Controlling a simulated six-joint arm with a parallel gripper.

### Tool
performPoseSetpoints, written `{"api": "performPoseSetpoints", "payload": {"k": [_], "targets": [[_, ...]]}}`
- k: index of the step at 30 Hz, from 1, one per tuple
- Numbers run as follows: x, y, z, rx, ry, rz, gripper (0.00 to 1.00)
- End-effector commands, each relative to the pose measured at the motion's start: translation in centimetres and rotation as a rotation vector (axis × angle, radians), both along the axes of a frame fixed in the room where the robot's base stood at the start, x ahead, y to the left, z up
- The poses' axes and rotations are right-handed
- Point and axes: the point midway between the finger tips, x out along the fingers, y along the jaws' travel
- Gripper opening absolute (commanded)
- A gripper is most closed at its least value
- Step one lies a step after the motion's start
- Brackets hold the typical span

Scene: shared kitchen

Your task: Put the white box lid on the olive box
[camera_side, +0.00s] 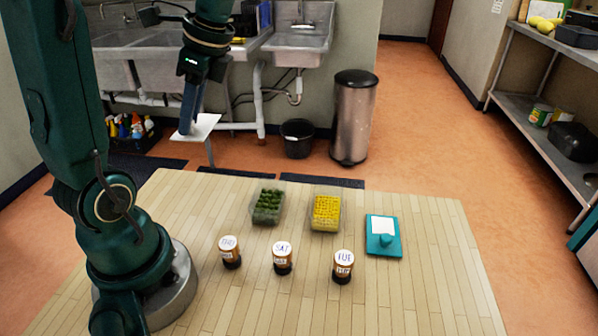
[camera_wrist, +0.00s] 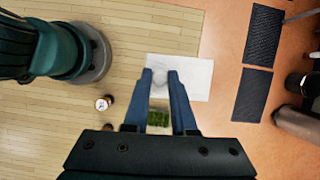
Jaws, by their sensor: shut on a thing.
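The white box lid (camera_side: 204,126) is a flat white plate, held in the air at the left of the side view, beyond the table's far left part. My gripper (camera_side: 186,128) is shut on it from above. In the wrist view the lid (camera_wrist: 196,76) lies under the fingertips, with a pale round knob between my gripper's blue fingers (camera_wrist: 163,76). The olive box (camera_side: 267,207) is a clear box with dark green contents, uncovered on the table. It stands lower and to the right of the lid in the side view. In the wrist view its green contents (camera_wrist: 158,119) show between the fingers, the rest hidden.
A clear box of yellow pieces (camera_side: 326,213) stands right of the olive box, then a teal board (camera_side: 384,247) with a white sheet. Labelled jars (camera_side: 230,252), (camera_side: 282,258) and (camera_side: 343,266) stand in front. The table's right side (camera_side: 440,270) is clear.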

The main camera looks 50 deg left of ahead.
Motion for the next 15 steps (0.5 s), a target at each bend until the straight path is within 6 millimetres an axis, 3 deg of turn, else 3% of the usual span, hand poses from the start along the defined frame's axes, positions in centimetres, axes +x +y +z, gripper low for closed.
{"api": "performPoseSetpoints", "payload": {"k": [7, 15], "targets": [[1.7, -2.1, -1.4, -0.002, 0.002, -0.063, 0.00], [5.0, -6.8, -4.9, -0.002, 0.006, -0.064, 0.00]]}}
